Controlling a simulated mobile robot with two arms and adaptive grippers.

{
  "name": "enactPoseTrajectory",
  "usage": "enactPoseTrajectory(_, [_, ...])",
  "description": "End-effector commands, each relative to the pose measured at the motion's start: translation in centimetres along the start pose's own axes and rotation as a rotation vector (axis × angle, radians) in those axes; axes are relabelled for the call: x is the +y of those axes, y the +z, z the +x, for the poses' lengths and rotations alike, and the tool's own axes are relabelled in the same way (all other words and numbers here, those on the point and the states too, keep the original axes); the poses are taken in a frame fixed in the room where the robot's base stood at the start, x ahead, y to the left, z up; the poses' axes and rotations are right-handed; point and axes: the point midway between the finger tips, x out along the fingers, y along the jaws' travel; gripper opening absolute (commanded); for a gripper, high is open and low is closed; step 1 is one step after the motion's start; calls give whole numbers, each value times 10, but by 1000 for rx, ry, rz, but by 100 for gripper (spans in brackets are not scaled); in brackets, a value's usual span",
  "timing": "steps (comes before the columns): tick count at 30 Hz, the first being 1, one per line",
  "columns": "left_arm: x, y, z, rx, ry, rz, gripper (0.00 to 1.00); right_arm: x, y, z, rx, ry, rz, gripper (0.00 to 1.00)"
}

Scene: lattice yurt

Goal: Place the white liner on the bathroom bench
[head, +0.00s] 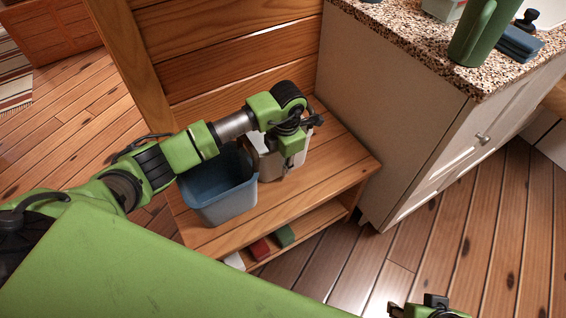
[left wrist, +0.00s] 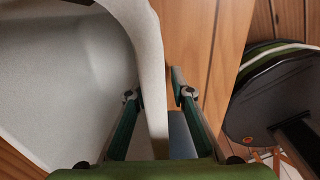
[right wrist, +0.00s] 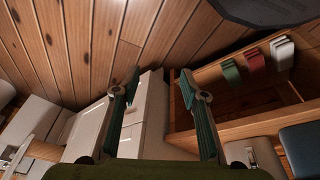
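The white liner (head: 268,163) stands on the wooden bench (head: 335,170), close beside a blue-grey bin (head: 222,200). My left gripper (head: 287,158) is over the liner, pointing down. In the left wrist view the liner's white wall (left wrist: 150,75) passes between the fingers of my left gripper (left wrist: 158,95). These fingers are spread, with a gap showing on the right side of the wall. The arm hides part of the liner in the head view. My right gripper (right wrist: 158,85) is open and empty, and only its top (head: 435,309) shows at the bottom of the head view.
A white cabinet (head: 400,120) with a speckled counter (head: 405,32) stands right of the bench, holding a green pitcher (head: 478,35). Folded green (head: 284,235) and red (head: 260,249) cloths lie on the bench's lower shelf. The plank floor at right is clear.

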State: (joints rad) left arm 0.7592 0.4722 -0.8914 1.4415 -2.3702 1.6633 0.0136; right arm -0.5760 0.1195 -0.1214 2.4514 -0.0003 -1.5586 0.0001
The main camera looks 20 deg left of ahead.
Motion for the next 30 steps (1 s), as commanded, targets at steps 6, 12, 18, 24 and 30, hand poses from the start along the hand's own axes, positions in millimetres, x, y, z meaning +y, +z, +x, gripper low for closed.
enactPoseTrajectory(6, [0, 0, -1, 0, 0, 0, 22, 0, 0, -1, 0, 0, 0, 40])
enactPoseTrajectory(12, [1, 1, -23, -2, 3, 1, 22, 0, 0, 14, -12, -2, -1, 40])
enactPoseTrajectory(18, [2, 1, -67, -4, 4, 0, 22, -2, 3, 44, -28, -5, -2, 40])
enactPoseTrajectory(24, [1, 0, -104, -2, 2, 0, 22, -3, 8, 67, -37, -7, -4, 40])
enactPoseTrajectory(30, [0, 0, -121, 0, 1, 0, 22, -4, 11, 78, -41, -7, -5, 40])
